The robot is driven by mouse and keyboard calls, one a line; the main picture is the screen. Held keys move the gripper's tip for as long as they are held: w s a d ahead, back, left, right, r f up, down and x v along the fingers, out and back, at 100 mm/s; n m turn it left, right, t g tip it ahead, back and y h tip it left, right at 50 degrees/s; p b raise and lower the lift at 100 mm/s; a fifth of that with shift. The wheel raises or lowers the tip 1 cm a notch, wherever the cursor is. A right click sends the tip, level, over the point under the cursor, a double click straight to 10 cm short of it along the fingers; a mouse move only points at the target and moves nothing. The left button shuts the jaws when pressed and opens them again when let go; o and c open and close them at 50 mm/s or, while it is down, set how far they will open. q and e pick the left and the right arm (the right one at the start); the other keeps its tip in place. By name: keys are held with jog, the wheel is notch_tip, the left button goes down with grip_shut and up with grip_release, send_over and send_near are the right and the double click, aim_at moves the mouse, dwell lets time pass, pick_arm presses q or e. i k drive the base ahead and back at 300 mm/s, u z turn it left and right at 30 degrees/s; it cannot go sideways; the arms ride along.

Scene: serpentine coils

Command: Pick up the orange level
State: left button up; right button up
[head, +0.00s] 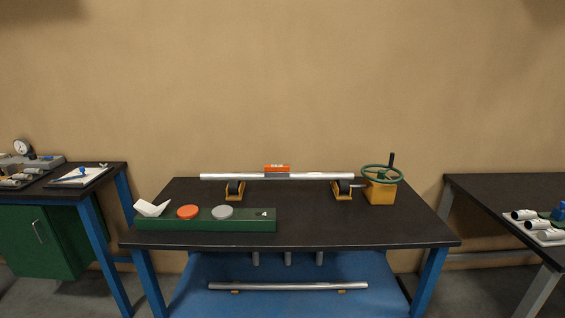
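The orange level (277,168) is a small orange block with a pale marking. It sits on a grey base on top of a silver tube (230,177), near the tube's middle. The tube lies level across two yellow supports with dark rollers, a left one (235,190) and a right one (342,190), on the dark middle table (330,225). Neither of my grippers shows in the head view.
A green tray (205,225) at the table's front left holds a white folded piece, an orange disc and a grey disc. A yellow box with a green handwheel (382,174) stands at the tube's right end. Side tables stand left (105,170) and right (480,195). The table's front right is clear.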

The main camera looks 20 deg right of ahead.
aim_at(270, 171)
jog(key=z, duration=0.3)
jog(key=i, duration=1)
jog(key=z, duration=0.25)
